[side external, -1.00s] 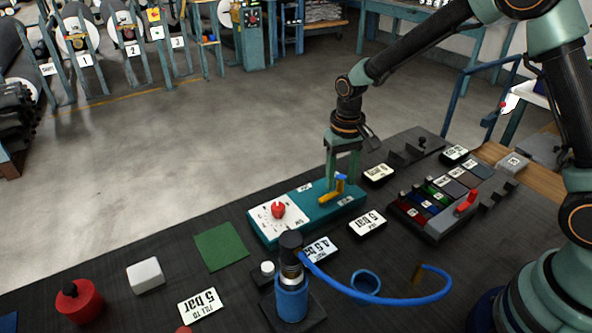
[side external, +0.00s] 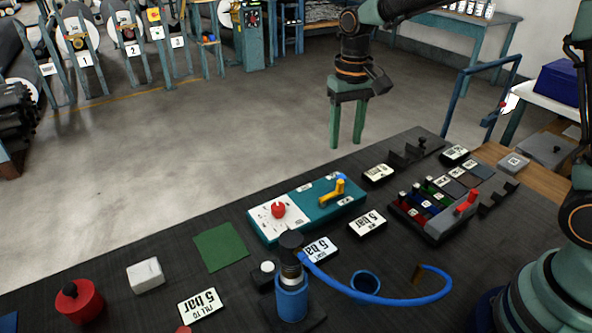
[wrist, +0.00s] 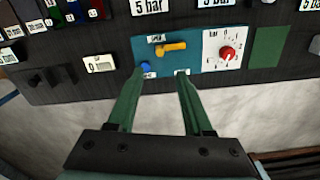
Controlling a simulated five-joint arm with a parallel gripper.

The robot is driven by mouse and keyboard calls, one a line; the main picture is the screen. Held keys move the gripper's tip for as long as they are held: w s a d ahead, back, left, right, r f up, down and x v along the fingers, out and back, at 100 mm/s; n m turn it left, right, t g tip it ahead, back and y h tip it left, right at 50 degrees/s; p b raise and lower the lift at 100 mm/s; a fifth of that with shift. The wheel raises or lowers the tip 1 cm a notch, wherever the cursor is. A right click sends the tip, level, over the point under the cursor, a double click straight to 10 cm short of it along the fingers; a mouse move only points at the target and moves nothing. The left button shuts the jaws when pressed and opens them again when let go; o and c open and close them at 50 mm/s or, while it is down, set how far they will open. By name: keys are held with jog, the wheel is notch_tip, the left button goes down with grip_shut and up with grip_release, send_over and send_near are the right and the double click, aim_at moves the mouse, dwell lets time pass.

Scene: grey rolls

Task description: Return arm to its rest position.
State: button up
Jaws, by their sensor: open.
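My gripper (side external: 347,145) is open and empty in the side external view. Its two green fingers point down, raised near the far edge of the dark table (side external: 190,250). In the wrist view my gripper (wrist: 156,73) shows its fingers apart, with nothing between them. A teal panel (side external: 310,208) with a yellow lever (side external: 334,192) and a red knob (side external: 278,209) lies on the table, apart from the fingers. The yellow lever (wrist: 171,48) and red knob (wrist: 227,53) also show in the wrist view. The upper arm is partly out of frame.
A blue cylinder (side external: 291,300) with a curved blue hose (side external: 400,301) stands at the front. A rack of coloured blocks (side external: 440,222) sits at right. A green mat (side external: 221,247), white block (side external: 146,276) and red canister (side external: 79,303) lie left. Open floor (side external: 230,130) lies beyond the table.

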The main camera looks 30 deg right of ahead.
jog(key=shift+r, duration=0.5)
jog(key=shift+r, duration=0.1)
jog(key=s+d+r+n+t, duration=0.1)
jog(key=s+d+r+t, duration=0.1)
jog(key=s, duration=0.5)
jog(key=s+d+r+n+t, duration=0.1)
jog(key=s+d+r+t, duration=0.1)
jog(key=s, duration=0.6)
notch_tip(320, 180, up, 2)
jog(key=shift+d+r+t, duration=0.2)
jog(key=shift+d+t, duration=0.15)
jog(key=shift+t, duration=0.45)
